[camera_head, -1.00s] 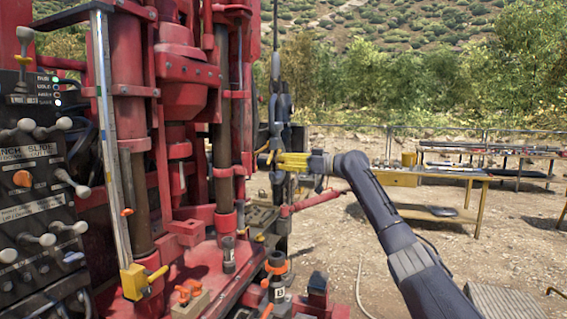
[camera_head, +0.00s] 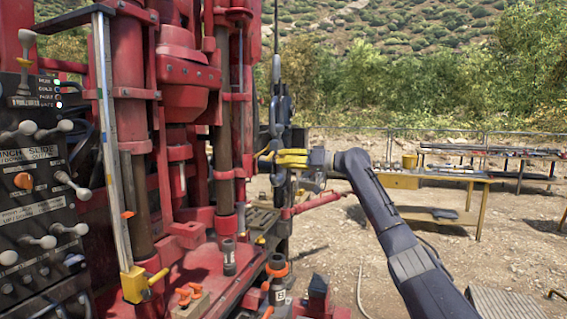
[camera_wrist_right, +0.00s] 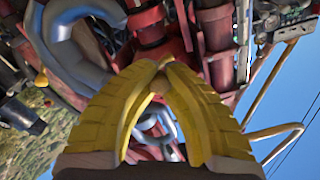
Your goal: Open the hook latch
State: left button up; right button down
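A dark grey hook assembly (camera_head: 281,112) hangs upright beside the red rig in the head view. In the right wrist view, a thick grey curved piece (camera_wrist_right: 62,50) is at upper left, and smaller grey curved parts (camera_wrist_right: 158,125) show between my fingers. I cannot tell which part is the latch. My right gripper (camera_head: 266,158) reaches from the right to the lower part of the hook assembly. In the right wrist view the yellow fingers (camera_wrist_right: 165,63) arch together and meet at the tips. Whether something thin is pinched there is hidden. My left gripper is out of view.
The red rig (camera_head: 185,85) fills the left, with a lever panel (camera_head: 38,200) at far left. A red bar (camera_head: 318,205) lies below my right wrist. A yellow-legged workbench (camera_head: 435,178) stands at right. The gravel ground between is mostly free.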

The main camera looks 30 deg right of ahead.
jog(key=shift+a+r+m, duration=0.1)
jog(key=shift+a+m, duration=0.05)
jog(key=shift+m, duration=0.55)
jog(key=c, duration=1.2)
grip_release()
jog(key=shift+s+r, duration=0.1)
jog(key=shift+r, duration=0.1)
jog(key=shift+c, duration=0.2)
jog(key=v, duration=1.2)
